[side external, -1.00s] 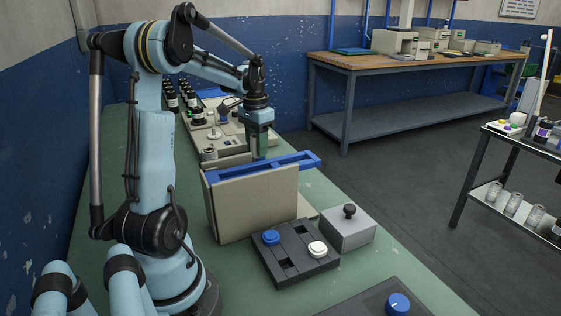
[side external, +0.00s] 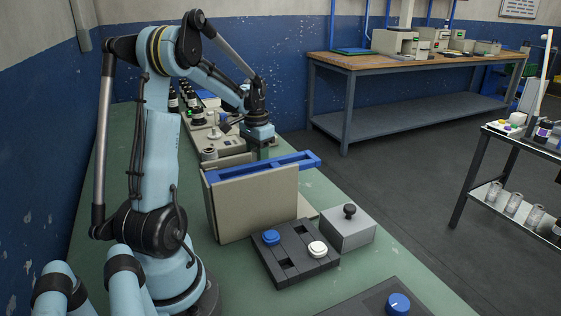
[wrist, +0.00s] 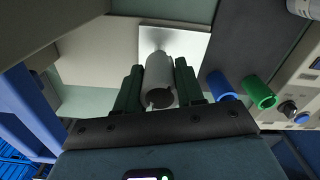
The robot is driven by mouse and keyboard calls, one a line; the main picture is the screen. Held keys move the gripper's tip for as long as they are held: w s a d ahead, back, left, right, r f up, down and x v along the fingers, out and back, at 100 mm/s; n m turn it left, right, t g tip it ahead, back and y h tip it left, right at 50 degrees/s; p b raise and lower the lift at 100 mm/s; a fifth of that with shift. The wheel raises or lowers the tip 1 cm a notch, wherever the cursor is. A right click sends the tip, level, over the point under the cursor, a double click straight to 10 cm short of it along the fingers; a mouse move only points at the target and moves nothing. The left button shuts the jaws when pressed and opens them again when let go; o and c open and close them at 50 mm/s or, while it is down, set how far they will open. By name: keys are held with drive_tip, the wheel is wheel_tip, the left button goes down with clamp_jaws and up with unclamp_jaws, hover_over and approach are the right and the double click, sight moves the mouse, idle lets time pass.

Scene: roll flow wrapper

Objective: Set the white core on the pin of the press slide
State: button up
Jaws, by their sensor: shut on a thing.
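My gripper (wrist: 159,88) is shut on the white core (wrist: 159,70), a pale hollow cylinder held between two dark green fingers in the wrist view. Beyond the core's far end is a pale square plate (wrist: 187,45), perhaps the press slide. No pin can be made out; the core covers part of the plate, and I cannot tell whether the two touch. In the side view my gripper (side external: 263,151) points down behind the blue-topped beige housing (side external: 253,205). The housing hides the fingertips, and I cannot make out the core there.
A blue cylinder (wrist: 220,86) and a green cylinder (wrist: 259,92) stand right of my gripper in the wrist view. A beige machine panel (wrist: 305,75) lies farther right. In the side view, a dark tray (side external: 292,262) and a grey box (side external: 348,230) sit before the housing.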

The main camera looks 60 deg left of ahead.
drive_tip(key=shift+f, duration=1.75)
idle(0.9)
drive_tip(key=shift+f, duration=0.3)
drive_tip(key=shift+f, duration=0.1)
idle(0.5)
drive_tip(key=o, duration=1.1)
drive_tip(key=shift+o, duration=0.5)
drive_tip(key=o, duration=0.4)
